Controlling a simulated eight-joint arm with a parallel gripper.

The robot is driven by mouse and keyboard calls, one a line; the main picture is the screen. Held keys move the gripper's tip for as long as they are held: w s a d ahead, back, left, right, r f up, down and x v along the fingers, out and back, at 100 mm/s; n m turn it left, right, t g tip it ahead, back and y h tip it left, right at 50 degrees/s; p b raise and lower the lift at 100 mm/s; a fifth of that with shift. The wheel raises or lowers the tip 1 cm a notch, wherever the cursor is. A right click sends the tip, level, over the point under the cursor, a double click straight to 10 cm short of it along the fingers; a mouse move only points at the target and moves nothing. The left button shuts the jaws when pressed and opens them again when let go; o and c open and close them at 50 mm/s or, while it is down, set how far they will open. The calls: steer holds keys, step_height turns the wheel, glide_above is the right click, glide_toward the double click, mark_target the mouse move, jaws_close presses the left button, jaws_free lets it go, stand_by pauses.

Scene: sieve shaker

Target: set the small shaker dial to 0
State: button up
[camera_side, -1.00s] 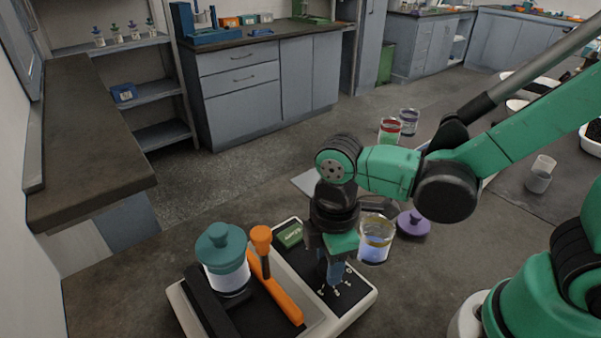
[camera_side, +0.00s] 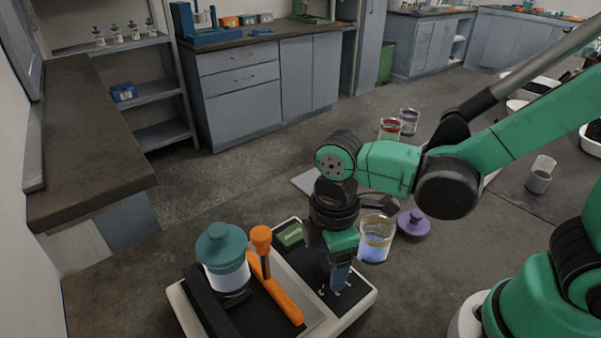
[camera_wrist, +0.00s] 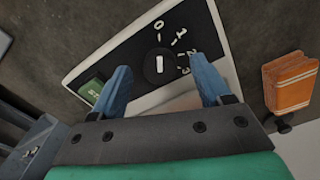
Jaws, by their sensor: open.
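The small shaker dial (camera_wrist: 160,63) is a round black knob with a white mark on the black panel of the shaker (camera_side: 352,306). In the wrist view its white mark runs up and down, in line with the printed 0 (camera_wrist: 159,25) above it. The numerals 1, 2 and 3 curve down to the right. My gripper (camera_wrist: 160,66) is open, with its blue fingers apart on the left and right of the dial. Contact with the knob cannot be told. In the side view my gripper (camera_side: 338,276) is low over the panel and hides the dial.
A green display (camera_side: 290,235) sits on the panel. An orange clamp lever (camera_side: 262,240) and a teal-lidded jar (camera_side: 226,262) stand on the shaker's left. A beaker of blue liquid (camera_side: 374,248) and a purple lid (camera_side: 413,222) are close behind my gripper. An orange object (camera_wrist: 290,82) lies right.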

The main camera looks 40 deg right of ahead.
steer(key=shift+r, duration=2.6)
steer(key=w+d+r+m+t, duration=0.3)
steer(key=d+m+t, duration=0.4)
steer(key=d+m, duration=0.4)
steer(key=shift+m, duration=1.2)
steer(key=shift+r, duration=0.1)
